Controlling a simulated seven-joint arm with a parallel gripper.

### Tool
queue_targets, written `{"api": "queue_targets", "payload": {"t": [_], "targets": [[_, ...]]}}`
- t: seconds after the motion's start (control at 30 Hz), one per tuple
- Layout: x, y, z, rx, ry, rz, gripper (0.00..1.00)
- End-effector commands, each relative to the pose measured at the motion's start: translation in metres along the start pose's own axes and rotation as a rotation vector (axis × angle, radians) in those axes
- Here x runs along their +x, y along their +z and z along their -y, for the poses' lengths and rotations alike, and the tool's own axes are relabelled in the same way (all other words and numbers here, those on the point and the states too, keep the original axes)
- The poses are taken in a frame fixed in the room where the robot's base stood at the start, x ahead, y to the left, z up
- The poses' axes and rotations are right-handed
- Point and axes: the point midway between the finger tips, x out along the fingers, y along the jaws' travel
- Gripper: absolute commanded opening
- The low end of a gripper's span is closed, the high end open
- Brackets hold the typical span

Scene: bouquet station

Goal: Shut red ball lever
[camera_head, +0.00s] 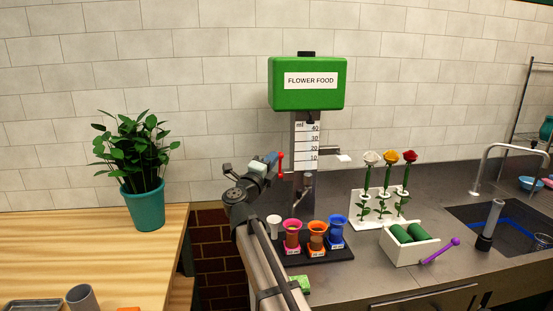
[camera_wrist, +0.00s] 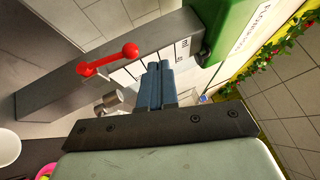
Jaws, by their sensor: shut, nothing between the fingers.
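The red ball lever (camera_wrist: 107,60) shows in the wrist view on the side of the grey dispenser column (camera_wrist: 72,85). Its ball end points right, toward the green box. In the head view the red lever (camera_head: 280,162) stands upright just right of my gripper's tip. My gripper (camera_wrist: 160,68) is shut and empty, its blue fingers together. In the wrist view the fingertips are right of the ball and a little below it, with a gap between in the picture. My gripper also shows in the head view (camera_head: 271,158), beside the column. I cannot tell the depth between fingers and lever.
The green flower food box (camera_head: 308,83) tops the column. A silver spout (camera_wrist: 110,101) shows below the lever. A black tray (camera_head: 318,257) with colored cups stands below, partly behind my arm. A flower rack (camera_head: 378,215) and a white box (camera_head: 408,247) stand right.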

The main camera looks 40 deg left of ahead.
Motion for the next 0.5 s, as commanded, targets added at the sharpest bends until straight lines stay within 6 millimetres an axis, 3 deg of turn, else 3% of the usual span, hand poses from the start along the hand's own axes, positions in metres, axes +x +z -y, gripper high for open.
{"api": "queue_targets", "payload": {"t": [0.2,0.5], "targets": [[-0.034,0.001,0.014,0.0,0.0,0.001,0.0],[-0.044,0.003,0.019,0.0,0.001,0.0,0.0]]}}
